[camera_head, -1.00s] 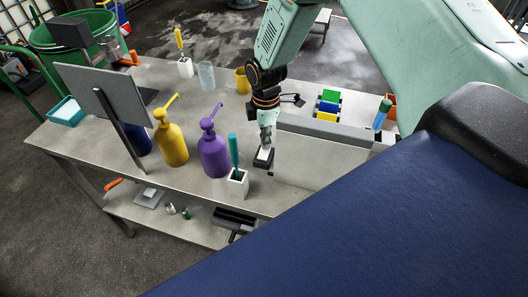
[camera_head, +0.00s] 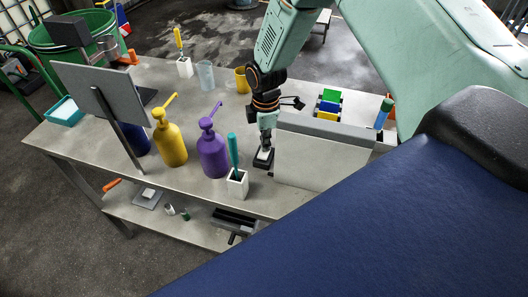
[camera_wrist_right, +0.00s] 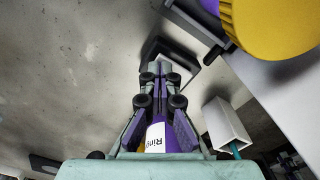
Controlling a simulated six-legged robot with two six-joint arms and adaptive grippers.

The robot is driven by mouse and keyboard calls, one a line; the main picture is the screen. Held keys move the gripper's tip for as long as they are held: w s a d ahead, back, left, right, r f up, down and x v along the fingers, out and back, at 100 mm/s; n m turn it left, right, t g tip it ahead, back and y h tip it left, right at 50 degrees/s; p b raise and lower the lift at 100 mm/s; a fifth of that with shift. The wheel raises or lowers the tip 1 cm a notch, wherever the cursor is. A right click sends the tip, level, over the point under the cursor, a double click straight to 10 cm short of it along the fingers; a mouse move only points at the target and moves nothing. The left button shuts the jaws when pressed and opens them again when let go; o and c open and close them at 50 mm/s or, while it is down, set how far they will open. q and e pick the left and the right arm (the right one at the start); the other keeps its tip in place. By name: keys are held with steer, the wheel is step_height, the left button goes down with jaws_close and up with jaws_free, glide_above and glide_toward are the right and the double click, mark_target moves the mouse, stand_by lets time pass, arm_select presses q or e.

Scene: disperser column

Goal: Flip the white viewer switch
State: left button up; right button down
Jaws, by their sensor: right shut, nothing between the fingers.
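The white viewer switch (camera_head: 263,155) is a small white piece on a black base, standing on the table left of the grey box. My right gripper (camera_head: 265,144) points down right at it, and its fingers are closed and empty. In the right wrist view the closed fingertips (camera_wrist_right: 161,70) lie over the switch's black base (camera_wrist_right: 155,47), beside its white part (camera_wrist_right: 187,75). The fingers hide part of the switch, so I cannot tell whether they touch it or which way it is tilted. My left gripper is not in view.
The grey box (camera_head: 318,165) stands close to the right of the switch. A white holder with a teal-handled tool (camera_head: 237,185) and a purple pump bottle (camera_head: 212,155) stand nearby at the left. A yellow pump bottle (camera_head: 170,143) is farther left. Bare tabletop lies behind the bottles.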

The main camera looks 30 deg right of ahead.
steer(key=shift+s+r, duration=0.1)
steer(key=shift+r, duration=0.15)
step_height(320, 180, up, 6)
steer(key=p, duration=0.5)
steer(key=shift+r+p, duration=0.25)
steer(key=shift+p, duration=0.1)
